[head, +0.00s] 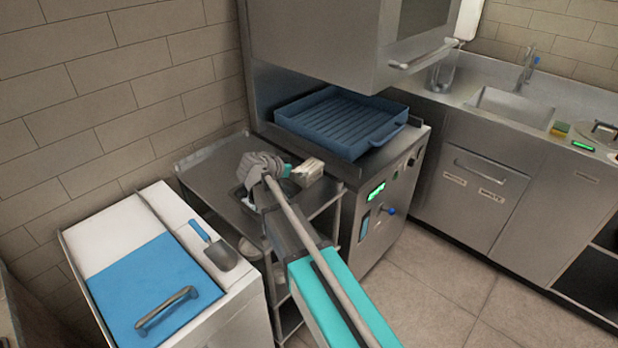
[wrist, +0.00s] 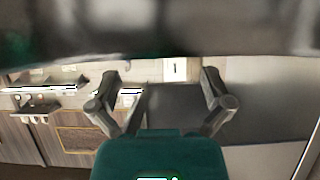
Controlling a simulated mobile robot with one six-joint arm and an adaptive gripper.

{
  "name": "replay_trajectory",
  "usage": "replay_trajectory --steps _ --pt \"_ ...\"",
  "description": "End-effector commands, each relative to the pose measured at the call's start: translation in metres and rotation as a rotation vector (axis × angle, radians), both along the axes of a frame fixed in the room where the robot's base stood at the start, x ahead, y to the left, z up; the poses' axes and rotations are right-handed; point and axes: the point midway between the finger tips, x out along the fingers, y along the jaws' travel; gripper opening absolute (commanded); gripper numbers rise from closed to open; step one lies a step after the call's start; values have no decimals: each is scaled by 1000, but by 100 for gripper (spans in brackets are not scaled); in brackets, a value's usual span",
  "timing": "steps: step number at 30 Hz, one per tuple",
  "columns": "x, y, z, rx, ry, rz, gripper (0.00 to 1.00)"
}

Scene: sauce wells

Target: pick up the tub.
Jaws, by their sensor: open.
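I cannot tell for sure which thing is the tub. A small pale box-like container (head: 308,172) sits at the right edge of the steel cart top, just right of my gripper (head: 260,166). A dark, low pan (head: 238,192) shows under and left of my gripper, partly hidden by it. My gripper is above the cart, and the head view does not show it touching either thing. In the wrist view my gripper's two fingers (wrist: 160,88) stand wide apart, with no object clearly held between them. A blurred dark shape fills the top of that view.
The steel cart (head: 205,165) stands between a white unit with a blue lid (head: 150,275) and a steel machine holding a blue ribbed tray (head: 340,120). A scoop (head: 218,250) lies on the white unit. A sink (head: 510,105) is at the right. The floor (head: 440,290) at front right is clear.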

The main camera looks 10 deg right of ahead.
Motion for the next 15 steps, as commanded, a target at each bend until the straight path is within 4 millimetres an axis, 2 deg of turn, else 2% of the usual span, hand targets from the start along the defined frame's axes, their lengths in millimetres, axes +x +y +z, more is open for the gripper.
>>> replay_trajectory --steps 15 --pt "4 -5 -4 0 0 1 100"
